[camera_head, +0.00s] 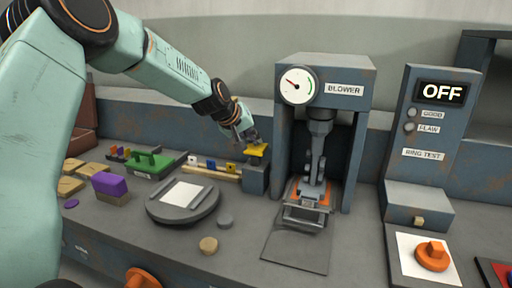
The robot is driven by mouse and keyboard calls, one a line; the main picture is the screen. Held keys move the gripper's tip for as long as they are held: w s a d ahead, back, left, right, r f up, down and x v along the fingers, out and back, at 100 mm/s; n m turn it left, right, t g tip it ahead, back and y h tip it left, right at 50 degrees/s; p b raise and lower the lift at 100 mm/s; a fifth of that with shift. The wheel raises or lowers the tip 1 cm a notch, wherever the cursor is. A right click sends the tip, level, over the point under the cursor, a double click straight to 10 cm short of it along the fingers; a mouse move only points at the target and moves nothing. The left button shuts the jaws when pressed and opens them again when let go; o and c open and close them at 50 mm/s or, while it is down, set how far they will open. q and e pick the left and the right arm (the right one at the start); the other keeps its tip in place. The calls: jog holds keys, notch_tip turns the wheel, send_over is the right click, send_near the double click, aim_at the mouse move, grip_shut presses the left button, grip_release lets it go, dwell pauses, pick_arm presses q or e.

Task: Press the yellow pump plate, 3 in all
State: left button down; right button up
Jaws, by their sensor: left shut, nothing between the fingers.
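The yellow pump plate (257,150) sits on top of a small grey-blue block beside the left leg of the blower. My left gripper (252,142) is shut and empty, with its fingertips right above the plate. Whether they touch it I cannot tell. The blower (345,75) carries a round gauge (299,86) whose needle points to the upper left, off the green band. My right gripper does not show.
A round grey turntable (184,202), a green tray (150,165) and a purple block (109,184) stand left. A ring test box (424,150) reading OFF and an orange part (432,256) are at right. A grey mat (296,250) lies before the blower.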

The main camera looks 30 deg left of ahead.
aim_at(254, 148)
pick_arm(q)
jog(key=shift+s+f+b, duration=0.1)
jog(key=shift+f+b, duration=1.2)
jog(key=shift+f, duration=0.35)
dwell(1.4)
jog(key=shift+r+p, duration=2.15)
jog(key=shift+r, duration=0.05)
jog(key=shift+r, duration=0.1)
notch_tip(254, 148, up, 5)
jog(key=p, duration=0.5)
dwell(1.0)
